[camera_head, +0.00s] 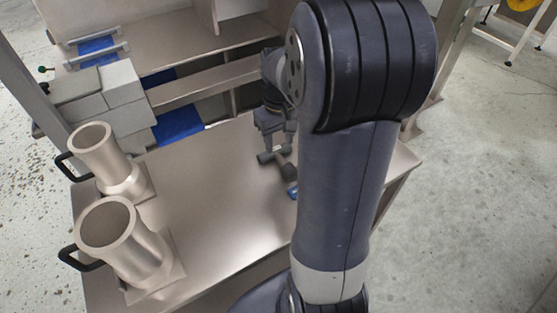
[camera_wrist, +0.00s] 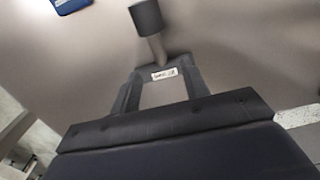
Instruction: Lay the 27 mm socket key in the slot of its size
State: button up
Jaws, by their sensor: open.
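A socket key with a grey shaft and dark round head (camera_wrist: 147,17) lies on the steel table in the wrist view, its shaft running back between my fingers. A small pale label with unreadable print sits at its near end, so I cannot confirm its size. In the head view the key (camera_head: 289,171) shows just below my gripper (camera_head: 270,146). In the wrist view my gripper (camera_wrist: 160,76) is open, with a finger on either side of the key's near end. Whether it touches the key is unclear. No slot can be made out.
Two steel cylinders with black handles, one farther back (camera_head: 92,138) and one nearer (camera_head: 106,225), stand at the table's left. Grey blocks (camera_head: 122,83) stand behind them. A blue object (camera_wrist: 70,5) lies beyond the key's head. The steel table's middle (camera_head: 215,205) is clear.

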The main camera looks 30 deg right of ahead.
aim_at(280, 158)
notch_tip(280, 158, down, 6)
jog(key=shift+s+f, duration=0.15)
jog(key=shift+f, duration=0.1)
jog(key=shift+c, duration=0.2)
grip_shut()
dwell(0.4)
